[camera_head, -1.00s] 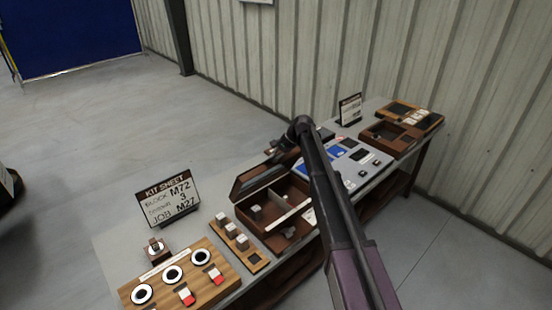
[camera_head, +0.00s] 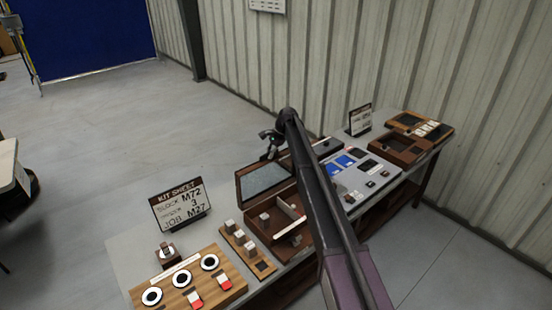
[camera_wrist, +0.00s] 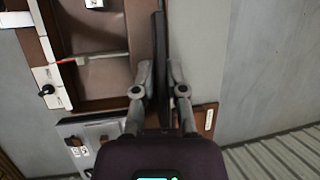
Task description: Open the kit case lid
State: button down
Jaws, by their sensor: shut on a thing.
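The kit case (camera_head: 262,236) is a brown wooden box on the bench with a light divider inside. Its lid (camera_head: 265,181) stands up at the back of the case, its grey inner panel facing the head camera. My gripper (camera_head: 270,145) is at the lid's upper edge, partly hidden by my arm. In the wrist view, my gripper (camera_wrist: 161,82) has one finger on each side of the lid (camera_wrist: 159,40), which shows edge-on. The open case (camera_wrist: 128,25) lies to the left of it there.
A kit sheet sign (camera_head: 179,205) stands left of the case. A wooden board with round dials (camera_head: 188,283) and a block strip (camera_head: 263,267) are in front. A panel with blue screens (camera_head: 372,172) and brown trays (camera_head: 399,151) lie right. A ribbed wall runs behind.

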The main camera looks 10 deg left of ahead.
jog(key=shift+w+a+f+b, duration=0.25)
jog(key=shift+w+a, duration=0.75)
jog(key=shift+w+a+f+b, duration=0.25)
jog(key=shift+w+a, duration=0.75)
jog(key=c, duration=0.8)
grip_release()
jog(key=shift+o, duration=0.2)
jog(key=shift+f, duration=0.1)
jog(key=shift+w, duration=0.1)
jog(key=w+d+r+p, duration=0.1)
jog(key=w+r+p, duration=0.2)
jog(key=r+p, duration=0.4)
jog(key=w+d+r+p, duration=0.1)
jog(key=w+r+p, duration=0.2)
jog(key=r+p, duration=0.4)
jog(key=shift+w+r, duration=0.2)
jog(key=shift+w, duration=0.05)
